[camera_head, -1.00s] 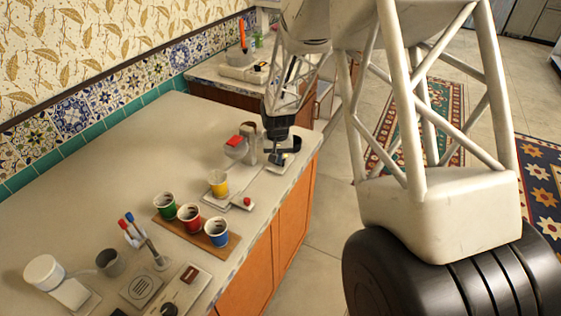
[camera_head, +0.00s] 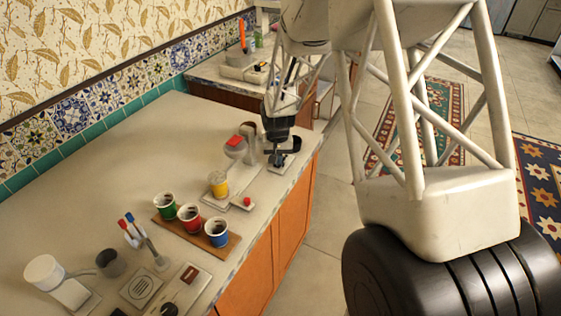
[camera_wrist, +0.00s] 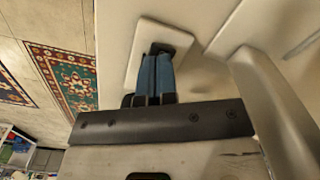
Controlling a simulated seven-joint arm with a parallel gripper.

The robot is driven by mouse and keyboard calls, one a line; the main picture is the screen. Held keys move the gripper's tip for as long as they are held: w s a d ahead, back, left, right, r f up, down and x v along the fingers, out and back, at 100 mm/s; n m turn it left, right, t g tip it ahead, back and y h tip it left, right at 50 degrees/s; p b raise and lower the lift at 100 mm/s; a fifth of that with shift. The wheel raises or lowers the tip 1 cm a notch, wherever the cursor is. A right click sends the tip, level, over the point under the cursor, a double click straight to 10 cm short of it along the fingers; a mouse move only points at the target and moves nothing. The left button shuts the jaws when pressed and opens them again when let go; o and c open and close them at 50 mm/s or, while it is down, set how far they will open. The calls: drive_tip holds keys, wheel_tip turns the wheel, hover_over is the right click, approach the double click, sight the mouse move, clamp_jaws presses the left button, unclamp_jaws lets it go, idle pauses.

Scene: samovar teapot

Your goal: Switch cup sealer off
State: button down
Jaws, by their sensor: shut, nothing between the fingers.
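What looks like the cup sealer, a grey machine with a red top (camera_head: 236,147), stands near the far right end of the counter. A pale plate (camera_head: 272,169) lies to its right, and it also shows in the wrist view (camera_wrist: 146,35). My gripper (camera_head: 277,160) points down over this plate beside the machine. In the wrist view its blue fingers (camera_wrist: 156,70) are together and empty. Their tips are at a dark switch-like part (camera_wrist: 178,38) on the plate. The fingers partly hide this part, so its position and any contact are unclear.
Green (camera_head: 165,206), red (camera_head: 190,217) and blue (camera_head: 216,232) cups stand on a wooden board. The counter's left and back are clear. Its front edge is close to my gripper.

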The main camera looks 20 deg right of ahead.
drive_tip(key=shift+r, duration=3.35)
drive_tip(key=s+a+r+n+t, duration=0.1)
drive_tip(key=s+a+r, duration=0.2)
drive_tip(key=s+r, duration=1.45)
drive_tip(key=s+r+n, duration=0.1)
drive_tip(key=s+r, duration=0.1)
drive_tip(key=s, duration=0.8)
drive_tip(key=s+a+r+t, duration=0.1)
drive_tip(key=s+r, duration=0.1)
drive_tip(key=s, duration=0.9)
drive_tip(key=shift+a+r+n+t, duration=0.15)
drive_tip(key=shift+n+t, duration=0.15)
drive_tip(key=shift+n, duration=0.1)
